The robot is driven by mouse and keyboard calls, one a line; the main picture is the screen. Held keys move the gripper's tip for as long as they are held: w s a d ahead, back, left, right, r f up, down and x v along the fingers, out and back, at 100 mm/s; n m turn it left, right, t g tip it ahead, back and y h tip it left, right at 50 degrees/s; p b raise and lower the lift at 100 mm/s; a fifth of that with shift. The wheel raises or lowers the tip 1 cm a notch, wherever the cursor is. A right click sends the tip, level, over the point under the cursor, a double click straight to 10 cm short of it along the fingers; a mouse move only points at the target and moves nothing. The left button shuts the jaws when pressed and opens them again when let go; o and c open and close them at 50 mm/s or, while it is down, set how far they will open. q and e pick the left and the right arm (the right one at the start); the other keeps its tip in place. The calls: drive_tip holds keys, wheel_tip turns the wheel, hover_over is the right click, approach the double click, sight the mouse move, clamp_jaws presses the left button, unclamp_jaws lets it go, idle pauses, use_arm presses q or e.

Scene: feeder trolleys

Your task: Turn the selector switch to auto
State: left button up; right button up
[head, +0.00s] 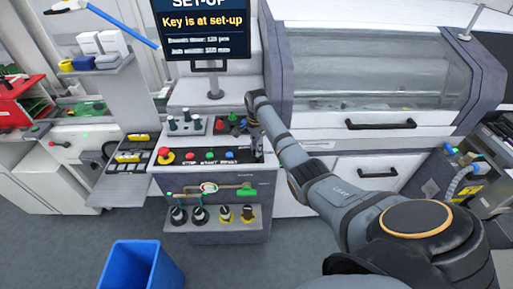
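The screen (205,28) reads "SET-UP" and "Key is at set-up". Below it is a white control panel (178,155) with a large red mushroom button (165,155) on a yellow base and a row of small red, green and blue buttons, the blue one (229,155) at the right. The lettering under the row seems to read stop, start, reset. My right gripper (258,152) is at the panel's right end, fingers down. I cannot make out the selector switch; the gripper covers that end. Whether the gripper is open or touching something is too small to tell. My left gripper is out of view.
Below are several plugs or fittings (200,214) on a shelf. A blue bin (141,268) stands on the floor in front.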

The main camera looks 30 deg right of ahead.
clamp_jaws()
drive_tip(key=shift+r+n+p, duration=0.25)
drive_tip(key=shift+n+p, duration=0.75)
drive_tip(key=shift+p, duration=0.15)
drive_tip(key=n+p, duration=0.2)
drive_tip(key=shift+n, duration=0.3)
drive_tip(key=n+p, duration=0.2)
drive_tip(key=n, duration=0.1)
drive_tip(key=shift+f, duration=0.1)
drive_tip(key=shift+f+n+p, duration=0.1)
drive_tip(key=shift+n+p, duration=0.45)
drive_tip(key=shift+n, duration=1.55)
drive_tip(key=shift+o, duration=2.1)
unclamp_jaws()
